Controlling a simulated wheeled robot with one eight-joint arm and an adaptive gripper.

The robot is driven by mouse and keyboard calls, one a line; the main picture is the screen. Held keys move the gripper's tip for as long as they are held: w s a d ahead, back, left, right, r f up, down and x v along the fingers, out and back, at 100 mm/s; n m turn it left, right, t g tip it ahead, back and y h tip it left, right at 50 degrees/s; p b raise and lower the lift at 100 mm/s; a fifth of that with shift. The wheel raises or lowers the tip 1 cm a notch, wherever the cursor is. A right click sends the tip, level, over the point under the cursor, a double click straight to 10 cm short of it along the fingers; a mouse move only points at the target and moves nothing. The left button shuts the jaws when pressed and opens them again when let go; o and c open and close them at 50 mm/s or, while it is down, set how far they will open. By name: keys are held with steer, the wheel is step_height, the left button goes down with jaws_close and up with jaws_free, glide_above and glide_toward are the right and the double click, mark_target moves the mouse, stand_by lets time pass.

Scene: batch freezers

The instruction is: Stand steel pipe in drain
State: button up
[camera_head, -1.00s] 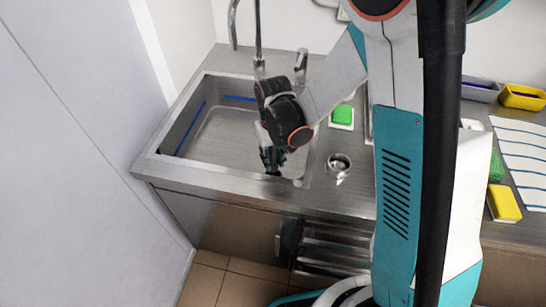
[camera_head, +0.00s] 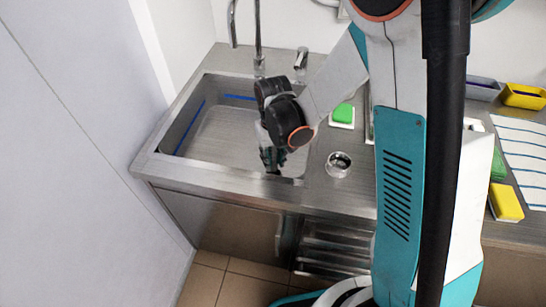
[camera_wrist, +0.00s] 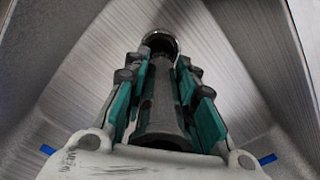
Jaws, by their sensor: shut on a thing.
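My gripper (camera_head: 272,158) hangs low inside the right front part of the steel sink basin (camera_head: 222,140). In the wrist view its teal-padded fingers (camera_wrist: 160,95) are shut on a grey steel pipe (camera_wrist: 160,110) that runs lengthwise between them. A shiny round rim (camera_wrist: 160,42) shows at the pipe's far end. I cannot tell whether that rim belongs to the pipe or to the drain. The drain is not clearly visible in either view. In the head view the pipe is hidden by my gripper and wrist.
A tap (camera_head: 258,40) stands behind the basin. A round metal cup or strainer (camera_head: 338,165) sits on the counter right of it, near a green-and-white sponge (camera_head: 343,114). A yellow sponge (camera_head: 506,203) and striped cloth (camera_head: 523,155) lie farther right. A wall panel borders the left.

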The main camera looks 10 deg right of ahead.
steer(key=shift+f, duration=0.35)
steer(key=o, duration=0.7)
steer(key=shift+c, duration=0.2)
steer(key=shift+r, duration=0.1)
steer(key=shift+r+p, duration=3.35)
steer(key=shift+r, duration=2.05)
